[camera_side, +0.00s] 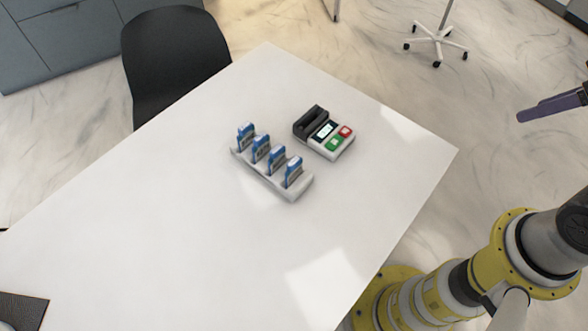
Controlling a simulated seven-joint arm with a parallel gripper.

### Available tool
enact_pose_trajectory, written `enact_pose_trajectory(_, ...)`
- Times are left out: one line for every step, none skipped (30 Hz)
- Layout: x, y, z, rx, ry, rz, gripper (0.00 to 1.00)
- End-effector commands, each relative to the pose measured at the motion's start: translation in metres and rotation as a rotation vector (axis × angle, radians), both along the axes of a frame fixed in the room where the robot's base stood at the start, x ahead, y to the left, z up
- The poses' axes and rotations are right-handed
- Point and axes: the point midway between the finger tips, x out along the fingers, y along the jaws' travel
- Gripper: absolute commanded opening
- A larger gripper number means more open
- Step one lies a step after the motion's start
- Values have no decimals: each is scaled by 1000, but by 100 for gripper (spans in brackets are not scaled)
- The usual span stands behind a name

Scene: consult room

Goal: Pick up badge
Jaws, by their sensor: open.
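Several blue-and-white badges stand upright in a row in a white rack (242,154) on the white table. They run from the back-left badge (246,136) past the second (261,149) and third (277,160) to the front-right badge (293,171). Their lower ends are hidden in the rack. My gripper (522,117) shows only in part at the right picture edge, as a purple finger. It is open and well apart from the badges, beyond the table's right edge. The rest of it is out of the picture.
A small terminal (325,132) with a black slotted block, a screen and green and red buttons stands just behind and right of the rack. The white table (150,220) is otherwise mostly clear. A black chair (172,55) stands at the far left edge. A dark mat (22,311) lies front left.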

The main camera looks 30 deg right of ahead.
Motion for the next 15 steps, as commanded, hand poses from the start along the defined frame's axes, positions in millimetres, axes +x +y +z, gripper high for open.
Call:
enact_pose_trajectory(0,0,0,0,0,0,56)
enact_pose_trajectory(0,0,0,0,0,0,56)
enact_pose_trajectory(0,0,0,0,0,0,56)
enact_pose_trajectory(0,0,0,0,0,0,56)
enact_pose_trajectory(0,0,0,0,0,0,56)
enact_pose_trajectory(0,0,0,1,0,-3,56)
enact_pose_trajectory(0,0,0,4,0,-8,56)
enact_pose_trajectory(0,0,0,9,0,-18,56)
enact_pose_trajectory(0,0,0,20,1,-38,56)
enact_pose_trajectory(0,0,0,32,3,-58,56)
enact_pose_trajectory(-1,1,0,49,4,-84,56)
enact_pose_trajectory(0,2,3,79,0,-124,56)
enact_pose_trajectory(2,4,7,106,-7,-160,56)
enact_pose_trajectory(5,6,12,137,-15,-198,56)
enact_pose_trajectory(9,8,20,181,-21,-251,56)
